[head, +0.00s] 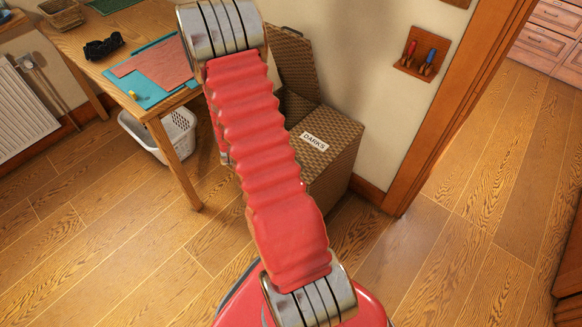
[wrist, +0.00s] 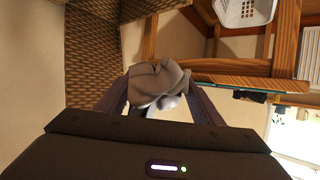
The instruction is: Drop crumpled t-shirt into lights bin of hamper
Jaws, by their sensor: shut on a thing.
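My gripper (wrist: 157,90) is shut on the crumpled t-shirt (wrist: 160,82), a pale grey bundle between the two dark fingers in the wrist view. In the head view my red-sleeved arm hides the gripper and the shirt. The brown woven hamper (head: 338,150) stands against the wall behind my arm. Its near right lid is closed and labelled DARKS. Another lid (head: 291,62) stands raised at the back left, over a compartment mostly hidden by my arm. The woven hamper (wrist: 92,55) also shows at the left of the wrist view, beside the shirt; I cannot tell whether the shirt is over the opening.
A wooden table (head: 95,62) with a teal mat (head: 150,92) stands left of the hamper. A white laundry basket (head: 178,130) sits under it. A door frame (head: 455,100) is right of the hamper. The floor in front is clear.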

